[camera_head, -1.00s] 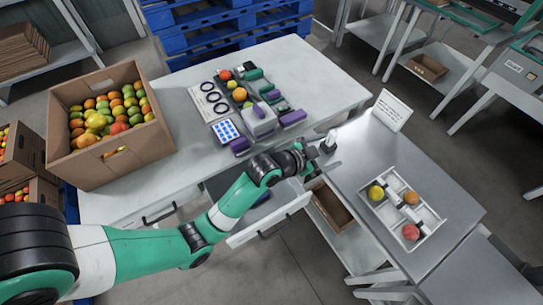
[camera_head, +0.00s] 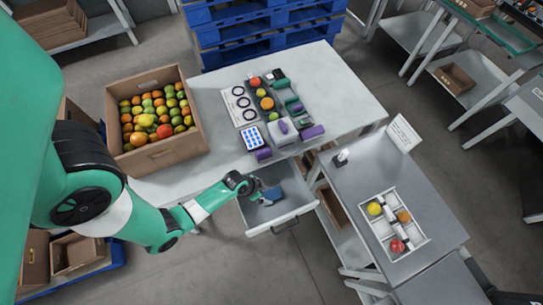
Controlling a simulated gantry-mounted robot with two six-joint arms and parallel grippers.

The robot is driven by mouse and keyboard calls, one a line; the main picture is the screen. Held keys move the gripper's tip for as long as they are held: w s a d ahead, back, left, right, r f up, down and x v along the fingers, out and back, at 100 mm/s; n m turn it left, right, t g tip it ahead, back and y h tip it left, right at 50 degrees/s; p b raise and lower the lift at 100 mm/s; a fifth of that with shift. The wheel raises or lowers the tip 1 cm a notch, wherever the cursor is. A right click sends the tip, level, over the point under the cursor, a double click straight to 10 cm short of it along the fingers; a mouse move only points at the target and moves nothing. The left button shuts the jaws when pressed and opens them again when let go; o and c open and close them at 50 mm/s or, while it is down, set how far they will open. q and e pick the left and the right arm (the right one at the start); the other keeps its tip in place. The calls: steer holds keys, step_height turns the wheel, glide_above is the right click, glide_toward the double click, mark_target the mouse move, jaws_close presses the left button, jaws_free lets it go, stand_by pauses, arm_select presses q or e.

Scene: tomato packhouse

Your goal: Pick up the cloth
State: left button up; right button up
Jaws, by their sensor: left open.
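A blue cloth (camera_head: 272,194) lies in the open drawer (camera_head: 302,197) under the front of the white table. My left gripper (camera_head: 256,188) is over the left part of the drawer, beside the cloth's left end. Its jaws are open and hold nothing that I can see. The wrist hides part of the drawer's left side, and I cannot tell whether the fingers touch the cloth. My right gripper is not in view.
A cardboard box (camera_head: 118,160) of tomatoes stands on the table's left. A grey tool layout and a blue-dotted card (camera_head: 251,138) lie on the table (camera_head: 335,85). A metal bench (camera_head: 350,190) with a divided white tray (camera_head: 420,238) stands right of the drawer.

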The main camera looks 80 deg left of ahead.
mark_target(271, 195)
arm_select(q)
steer(key=b+x, duration=0.1)
steer(key=x, duration=0.2)
steer(key=shift+f, duration=0.15)
steer(key=b+x, duration=0.1)
steer(key=x, duration=0.1)
steer(key=b+x, duration=0.2)
steer(key=shift+s+f+b, duration=0.15)
steer(key=shift+f+b, duration=0.15)
steer(key=shift+f, duration=0.2)
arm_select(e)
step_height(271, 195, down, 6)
arm_select(q)
steer(key=shift+f, duration=0.15)
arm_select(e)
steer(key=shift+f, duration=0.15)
arm_select(q)
steer(key=shift+c, duration=0.3)
steer(key=c, duration=1.3)
steer(key=shift+o, duration=0.2)
